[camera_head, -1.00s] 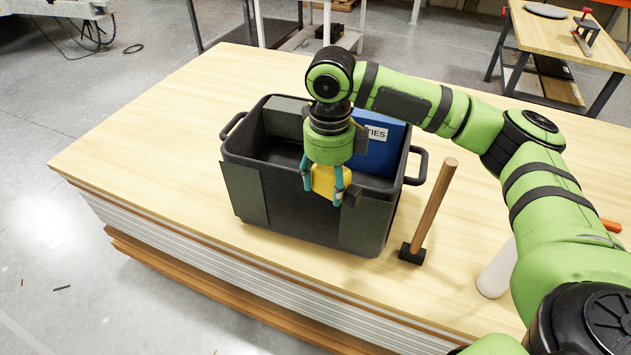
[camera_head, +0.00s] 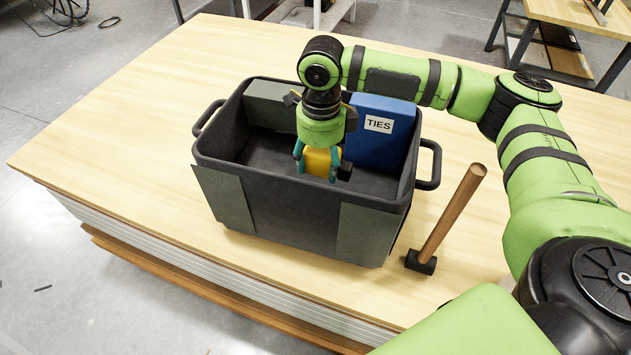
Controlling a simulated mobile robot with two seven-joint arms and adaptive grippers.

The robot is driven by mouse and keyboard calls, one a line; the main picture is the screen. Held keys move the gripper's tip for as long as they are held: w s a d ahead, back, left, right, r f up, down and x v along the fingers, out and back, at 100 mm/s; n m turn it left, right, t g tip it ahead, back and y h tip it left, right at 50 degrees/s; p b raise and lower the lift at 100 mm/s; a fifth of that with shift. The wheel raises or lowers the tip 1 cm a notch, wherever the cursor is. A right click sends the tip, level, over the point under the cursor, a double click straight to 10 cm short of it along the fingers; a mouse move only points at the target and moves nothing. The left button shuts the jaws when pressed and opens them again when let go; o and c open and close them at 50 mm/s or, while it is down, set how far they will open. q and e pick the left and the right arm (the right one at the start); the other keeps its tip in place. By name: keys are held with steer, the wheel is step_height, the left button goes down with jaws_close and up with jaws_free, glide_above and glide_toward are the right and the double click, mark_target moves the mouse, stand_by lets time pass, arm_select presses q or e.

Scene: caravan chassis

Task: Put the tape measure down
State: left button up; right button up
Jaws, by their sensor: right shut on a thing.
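The tape measure (camera_head: 318,161) is a yellow block with a dark part at its right side. My right gripper (camera_head: 318,172) is shut on it, pointing down, with its teal fingers on either side. Gripper and tape measure appear over the inside of the black tote (camera_head: 290,205), near its front wall. I cannot tell how far above the tote's floor the tape measure is. The top of the tape measure is hidden by the gripper. My left gripper is not in view.
A blue box (camera_head: 377,132) labelled TIES stands in the tote's back right, and a grey-green box (camera_head: 272,103) in its back left. A mallet (camera_head: 448,220) stands handle up, tilted, right of the tote. The wooden table top (camera_head: 110,135) is clear at left.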

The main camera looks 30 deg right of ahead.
step_height(320, 180, down, 6)
steer(key=shift+w+f+p, duration=0.15)
steer(key=shift+p, duration=0.35)
steer(key=shift+w+f, duration=0.1)
steer(key=shift+f, duration=0.1)
steer(key=shift+f+b, duration=0.3)
steer(key=shift+f, duration=0.3)
steer(key=o, duration=1.6)
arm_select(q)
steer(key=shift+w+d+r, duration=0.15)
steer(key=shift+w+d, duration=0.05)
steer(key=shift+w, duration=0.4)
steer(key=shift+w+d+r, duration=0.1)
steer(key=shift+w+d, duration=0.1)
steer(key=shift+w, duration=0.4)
